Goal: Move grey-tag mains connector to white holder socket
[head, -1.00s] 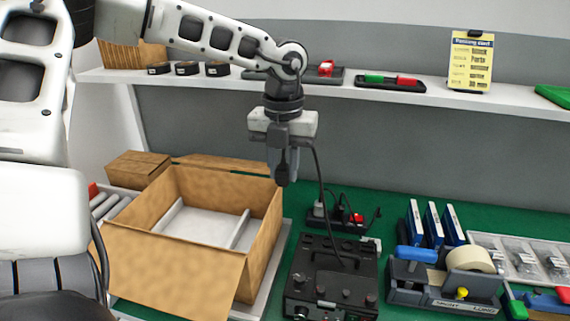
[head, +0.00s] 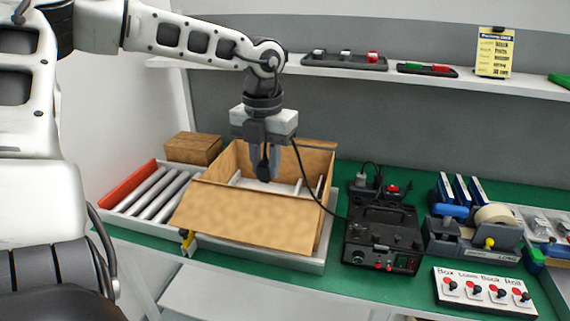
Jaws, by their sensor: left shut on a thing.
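My left gripper (head: 264,172) points down over the open cardboard box, shut on a dark connector (head: 265,169). Fingers and connector look alike, and I cannot make out a grey tag. A black cable (head: 316,190) runs from the gripper down to the right, to the black control unit (head: 384,236). A power strip (head: 378,190) behind the unit carries a pale plug (head: 361,180) and a red part (head: 393,189). I cannot tell which thing is the white holder socket. My right gripper is not in view.
The cardboard box (head: 246,219) has raised walls and a front flap folded outward. Rollers (head: 153,193) lie to its left. A tape dispenser (head: 470,236) and a labelled button panel (head: 484,291) stand on the right. A shelf (head: 425,80) with trays runs behind.

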